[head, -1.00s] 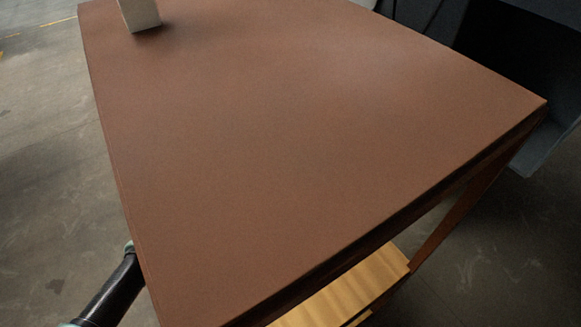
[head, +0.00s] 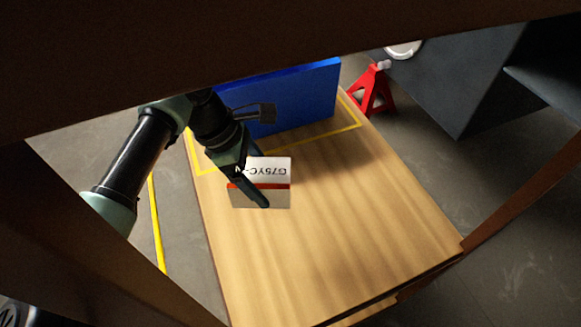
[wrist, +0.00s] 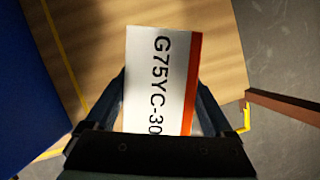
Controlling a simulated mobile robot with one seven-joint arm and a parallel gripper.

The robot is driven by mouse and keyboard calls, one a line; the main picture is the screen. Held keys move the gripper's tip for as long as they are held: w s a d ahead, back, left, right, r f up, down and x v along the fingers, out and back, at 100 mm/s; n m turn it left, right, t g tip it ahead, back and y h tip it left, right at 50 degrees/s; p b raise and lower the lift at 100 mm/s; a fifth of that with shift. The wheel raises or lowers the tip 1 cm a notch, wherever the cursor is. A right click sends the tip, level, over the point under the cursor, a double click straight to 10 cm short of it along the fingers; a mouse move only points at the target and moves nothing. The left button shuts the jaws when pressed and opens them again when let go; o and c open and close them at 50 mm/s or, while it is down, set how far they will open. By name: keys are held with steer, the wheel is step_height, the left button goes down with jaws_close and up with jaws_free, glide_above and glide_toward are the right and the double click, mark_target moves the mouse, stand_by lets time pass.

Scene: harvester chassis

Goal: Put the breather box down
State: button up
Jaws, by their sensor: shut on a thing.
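The breather box (head: 268,172) is a white carton with a red-orange stripe and the print "G75YC-", upside down in the head view. In the wrist view the box (wrist: 158,70) reads "G75YC-30" and sits between the two fingers. My gripper (head: 254,192) is shut on the box, over the wooden lower shelf (head: 340,235). I cannot tell whether the box touches the shelf or is held just above it. The box's far side is hidden.
A blue bin or panel (head: 305,95) stands behind the box, inside a yellow taped outline (head: 358,118). The brown upper tabletop (head: 100,95) overhangs the shelf, with a brown leg (head: 520,190) at right. A red jack stand (head: 373,90) is beyond. The shelf's front right is clear.

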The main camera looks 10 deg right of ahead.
steer(key=w+a+f+n+t+y+b, duration=0.15)
steer(key=w+f+n+t+b, duration=0.45)
steer(key=n+b, duration=0.9)
steer(key=shift+m+g, duration=0.6)
steer(key=shift+m, duration=0.1)
steer(key=f+b, duration=0.1)
steer(key=f, duration=0.1)
steer(key=f+b, duration=0.2)
steer(key=f, duration=0.1)
steer(key=w+f+b, duration=0.1)
steer(key=f+b, duration=0.1)
steer(key=f, duration=0.1)
steer(key=shift+d+f, duration=0.15)
steer(key=shift+f, duration=0.1)
steer(key=shift+r, duration=0.1)
steer(key=o, duration=1.3)
steer(key=shift+y, duration=0.25)
steer(key=p+v, duration=0.3)
steer(key=v, duration=0.9)
